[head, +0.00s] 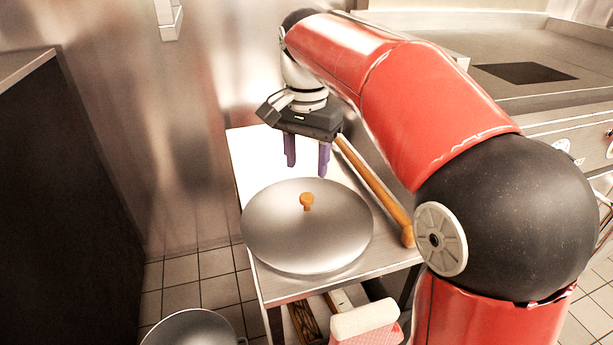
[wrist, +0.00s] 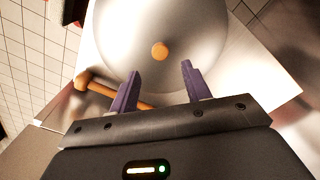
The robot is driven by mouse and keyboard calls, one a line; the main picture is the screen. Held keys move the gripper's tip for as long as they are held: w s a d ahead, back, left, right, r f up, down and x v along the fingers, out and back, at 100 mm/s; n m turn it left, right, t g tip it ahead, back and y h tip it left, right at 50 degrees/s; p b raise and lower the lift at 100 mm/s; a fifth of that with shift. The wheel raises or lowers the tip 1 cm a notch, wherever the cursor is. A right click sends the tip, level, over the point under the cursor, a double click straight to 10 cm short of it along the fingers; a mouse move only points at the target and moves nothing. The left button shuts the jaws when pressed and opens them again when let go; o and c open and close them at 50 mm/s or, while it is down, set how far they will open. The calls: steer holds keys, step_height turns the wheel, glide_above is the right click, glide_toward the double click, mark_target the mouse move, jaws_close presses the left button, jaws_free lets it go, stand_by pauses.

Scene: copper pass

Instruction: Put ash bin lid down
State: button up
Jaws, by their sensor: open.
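The ash bin lid (head: 275,233) is a round, domed metal lid with a small orange-brown knob (head: 307,201) on top. It lies on a narrow steel table (head: 385,262), its near edge close to the table's front edge. In the wrist view the lid (wrist: 200,28) lies beyond my fingers, with its knob (wrist: 160,51) between and past the fingertips. My gripper (head: 307,172) is open and empty, with purple fingers pointing down behind the lid. The fingertips look apart from the knob.
A wooden handle with a rounded end (head: 375,188) lies along the table's right side, close to the lid. A metal bin (head: 190,328) stands on the tiled floor at front left. A pink-and-white item (head: 365,320) is below the table's front. A dark cabinet (head: 65,190) stands at left.

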step_height(320, 180, up, 3)
steer(key=shift+d, duration=0.1)
steer(key=s+d+f+n+t, duration=0.2)
steer(key=s+d+f, duration=0.2)
steer(key=s, duration=0.2)
steer(key=s+d+f+n+t, duration=0.1)
steer(key=s+d+f+n, duration=0.1)
steer(key=s+d+f, duration=0.2)
steer(key=s+d+f+n+t, duration=0.1)
steer(key=s+d+f, duration=0.3)
steer(key=s, duration=0.6)
steer(key=shift+s+d+f+n+t, duration=0.1)
steer(key=shift+d+n+t, duration=0.3)
steer(key=shift+d+t, duration=0.4)
